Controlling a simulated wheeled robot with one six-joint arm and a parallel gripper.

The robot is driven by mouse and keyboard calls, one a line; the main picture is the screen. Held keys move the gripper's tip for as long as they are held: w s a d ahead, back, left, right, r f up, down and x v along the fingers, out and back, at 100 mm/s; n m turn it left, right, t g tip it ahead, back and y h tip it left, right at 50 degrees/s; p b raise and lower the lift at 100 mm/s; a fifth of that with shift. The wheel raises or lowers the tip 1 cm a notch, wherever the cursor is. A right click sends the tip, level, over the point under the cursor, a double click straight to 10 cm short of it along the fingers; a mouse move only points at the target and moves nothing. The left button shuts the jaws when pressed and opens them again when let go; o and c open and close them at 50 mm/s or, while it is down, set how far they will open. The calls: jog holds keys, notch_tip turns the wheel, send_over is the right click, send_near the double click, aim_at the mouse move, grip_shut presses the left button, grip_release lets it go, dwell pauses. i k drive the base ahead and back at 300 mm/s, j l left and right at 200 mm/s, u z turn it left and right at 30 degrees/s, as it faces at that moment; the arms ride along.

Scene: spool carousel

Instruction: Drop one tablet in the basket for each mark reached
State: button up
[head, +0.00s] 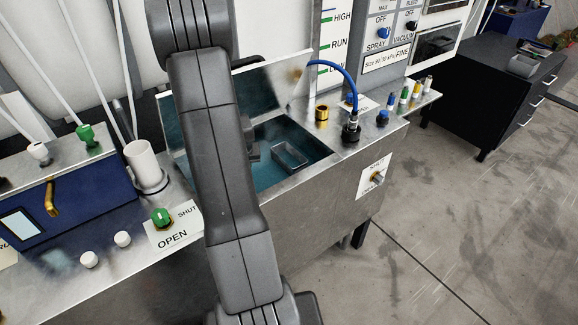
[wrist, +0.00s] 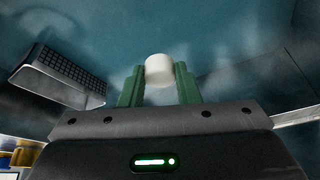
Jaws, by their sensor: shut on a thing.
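A white tablet (wrist: 159,68) is held between the green fingers of my gripper (wrist: 158,82) in the wrist view. My gripper is shut on it, above the open teal-lined tank. In the head view my arm hides most of the gripper and the held tablet. A metal basket (head: 291,154) sits in the tank; in the wrist view a gridded metal box (wrist: 62,80), apparently this basket, is at the left, apart from the tablet. Two more white tablets (head: 89,259) (head: 122,239) lie on the bench. A level scale (head: 333,45) shows HIGH, RUN and LOW marks.
The tank's raised lid (head: 278,82) stands behind the opening. A green OPEN/SHUT knob (head: 161,217) and a white cup (head: 145,163) are left of my arm. A blue hose (head: 345,72) and a brass fitting (head: 322,113) stand to the right of the tank.

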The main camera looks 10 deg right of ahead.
aim_at(289, 173)
jog(key=l+u, duration=0.85)
jog(key=k+l+u, duration=0.1)
jog(key=l+u, duration=0.35)
